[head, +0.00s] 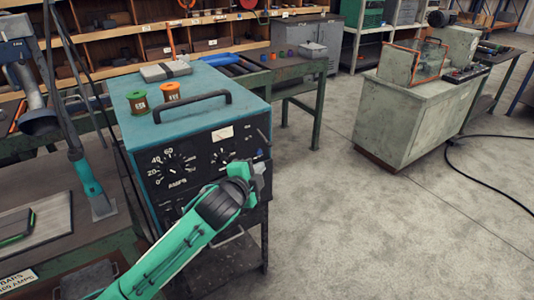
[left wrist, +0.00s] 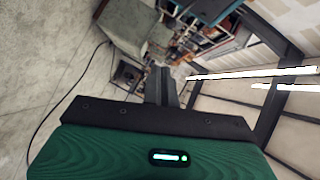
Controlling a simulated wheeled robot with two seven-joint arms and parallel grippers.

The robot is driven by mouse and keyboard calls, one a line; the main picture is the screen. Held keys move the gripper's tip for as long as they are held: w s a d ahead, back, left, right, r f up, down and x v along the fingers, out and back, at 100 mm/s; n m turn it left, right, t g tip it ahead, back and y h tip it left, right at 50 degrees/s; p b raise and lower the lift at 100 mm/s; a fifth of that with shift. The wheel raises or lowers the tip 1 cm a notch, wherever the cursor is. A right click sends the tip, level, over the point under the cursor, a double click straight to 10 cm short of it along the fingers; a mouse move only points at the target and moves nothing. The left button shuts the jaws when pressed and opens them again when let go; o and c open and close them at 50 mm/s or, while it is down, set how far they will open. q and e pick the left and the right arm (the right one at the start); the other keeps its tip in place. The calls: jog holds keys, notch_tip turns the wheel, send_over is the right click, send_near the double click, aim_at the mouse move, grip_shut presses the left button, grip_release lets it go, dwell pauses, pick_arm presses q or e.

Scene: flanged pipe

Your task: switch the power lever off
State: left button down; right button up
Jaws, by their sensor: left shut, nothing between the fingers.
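The teal power unit (head: 195,95) stands on a stand in the head view, with dials and an amps scale on its black front panel (head: 200,160). A small thin lever (head: 263,136), which looks like the power lever, is at the panel's right edge, tilted. My left gripper (head: 261,176) is in front of the panel's lower right corner, below the lever. Its fingers are shut and empty; they also show in the left wrist view (left wrist: 162,86). I cannot tell whether the gripper touches the panel. My left forearm hides the panel's lower part. My right gripper is not in view.
A green spool (head: 138,103), an orange spool (head: 171,92) and a black handle (head: 195,103) are on top of the unit. A workbench (head: 60,250) is at left. A grey-green cabinet (head: 405,120) stands at right. The floor between is clear.

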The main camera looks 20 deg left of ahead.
pick_arm(q)
jog(key=a+p+x, duration=0.2)
jog(key=p+x, duration=0.1)
jog(key=x, duration=0.9)
jog(key=shift+w+r, duration=0.2)
jog(key=shift+w, duration=0.05)
jog(key=shift+a, duration=0.15)
jog(key=shift+w+a+f, duration=0.1)
jog(key=shift+a+f, duration=0.05)
jog(key=shift+f, duration=0.8)
jog(key=shift+p, duration=0.35)
